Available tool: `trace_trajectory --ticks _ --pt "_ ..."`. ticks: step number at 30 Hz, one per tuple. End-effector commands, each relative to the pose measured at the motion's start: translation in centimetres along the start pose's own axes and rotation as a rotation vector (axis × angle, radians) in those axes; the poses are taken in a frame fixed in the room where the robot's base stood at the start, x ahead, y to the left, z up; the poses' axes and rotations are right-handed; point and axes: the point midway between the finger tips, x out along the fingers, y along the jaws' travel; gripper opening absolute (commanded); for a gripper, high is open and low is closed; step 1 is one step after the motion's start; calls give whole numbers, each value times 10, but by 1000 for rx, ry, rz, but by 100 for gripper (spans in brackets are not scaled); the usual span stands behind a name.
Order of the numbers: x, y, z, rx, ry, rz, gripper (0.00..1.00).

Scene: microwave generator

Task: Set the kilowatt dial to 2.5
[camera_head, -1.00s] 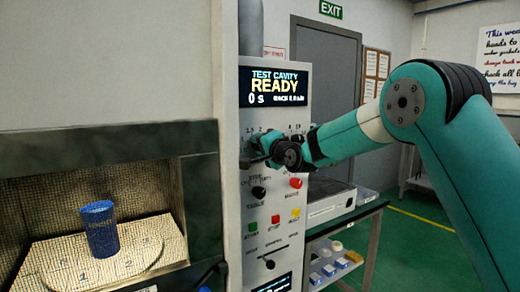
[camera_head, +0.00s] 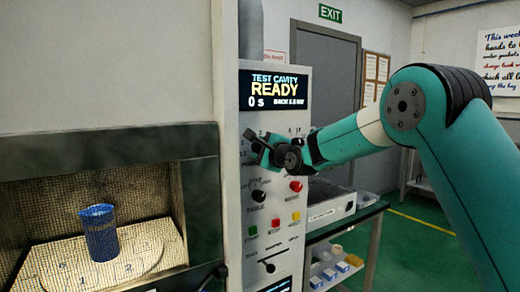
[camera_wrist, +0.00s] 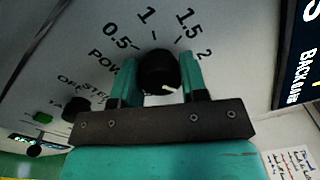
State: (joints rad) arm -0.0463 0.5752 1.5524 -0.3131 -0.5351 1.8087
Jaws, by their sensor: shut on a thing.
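The kilowatt dial is a round black knob (camera_wrist: 157,68) on the pale panel, with a small white mark on its lower right side in the wrist view. Printed numbers 0.5, 1, 1.5 and 2 run around its upper side. My gripper (camera_wrist: 159,62) has one teal finger on each side of the knob and is shut on it. In the head view my gripper (camera_head: 262,150) is at the panel's upper part, below the display, and hides the dial. The scale beyond 2 is hidden behind the right finger.
The display (camera_head: 274,88) reads READY and 0 s. Another black knob (camera_wrist: 76,107) sits left of the dial in the wrist view. Below my gripper are a red button (camera_head: 296,186) and several small controls. A blue cup (camera_head: 100,232) stands in the open cavity at left.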

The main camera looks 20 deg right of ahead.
Motion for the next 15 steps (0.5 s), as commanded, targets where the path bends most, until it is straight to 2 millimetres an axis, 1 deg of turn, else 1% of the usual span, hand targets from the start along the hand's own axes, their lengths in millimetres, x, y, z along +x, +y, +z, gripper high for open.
trace_trajectory --ticks 6,15 --pt "0 0 -1 57 2 1 16" --pt "0 1 -2 71 3 1 16"
